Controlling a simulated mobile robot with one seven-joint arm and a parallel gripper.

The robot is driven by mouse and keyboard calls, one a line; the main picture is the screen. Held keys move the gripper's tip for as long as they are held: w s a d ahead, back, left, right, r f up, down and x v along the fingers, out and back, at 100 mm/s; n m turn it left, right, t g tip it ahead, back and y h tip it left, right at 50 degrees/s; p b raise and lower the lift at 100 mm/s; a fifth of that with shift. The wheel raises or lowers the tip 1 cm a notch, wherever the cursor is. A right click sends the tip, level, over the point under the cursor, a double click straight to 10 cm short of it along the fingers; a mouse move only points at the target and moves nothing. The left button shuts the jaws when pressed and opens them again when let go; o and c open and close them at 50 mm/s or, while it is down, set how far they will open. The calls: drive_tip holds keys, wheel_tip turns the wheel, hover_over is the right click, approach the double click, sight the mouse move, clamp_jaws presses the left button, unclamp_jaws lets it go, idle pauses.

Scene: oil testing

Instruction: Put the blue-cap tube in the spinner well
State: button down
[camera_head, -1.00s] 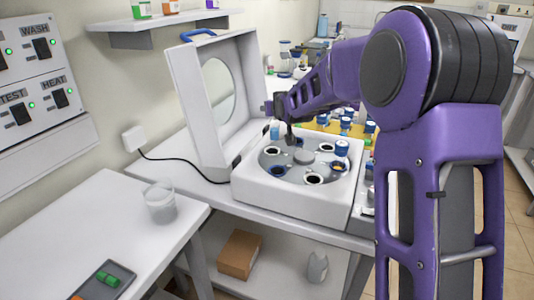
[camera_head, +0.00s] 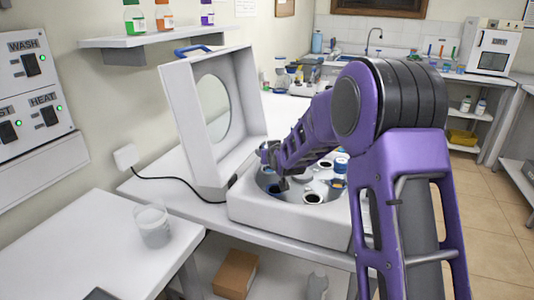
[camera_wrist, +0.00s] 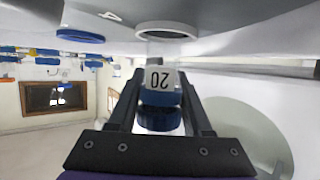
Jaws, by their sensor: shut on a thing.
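My gripper (camera_wrist: 160,112) is shut on the blue-cap tube (camera_wrist: 160,80), which has a white label reading 20, upside down in the wrist view. The blue cap is between my fingers, and the tube points towards the spinner's face. A white-rimmed well (camera_wrist: 167,30) lies just past its end; I cannot tell whether the tip has entered it. In the head view my gripper (camera_head: 281,185) is low over the left part of the spinner (camera_head: 290,221), and the tube is not clear there. A white-rimmed front well (camera_head: 313,198) looks empty. A blue-rimmed well (camera_wrist: 80,36) also shows.
The spinner's lid (camera_head: 207,110) stands open behind my arm. Another blue-capped tube (camera_head: 341,162) is at the spinner's right side. A clear beaker (camera_head: 152,226) stands on the left table. A shelf (camera_head: 150,43) with bottles hangs on the wall.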

drive_tip(key=shift+f, duration=0.15)
drive_tip(key=shift+c, duration=1.6)
unclamp_jaws()
drive_tip(key=shift+r, duration=0.2)
drive_tip(key=shift+s+r, duration=0.1)
drive_tip(key=shift+s, duration=0.05)
drive_tip(key=v, duration=1.1)
drive_tip(key=shift+s, duration=0.35)
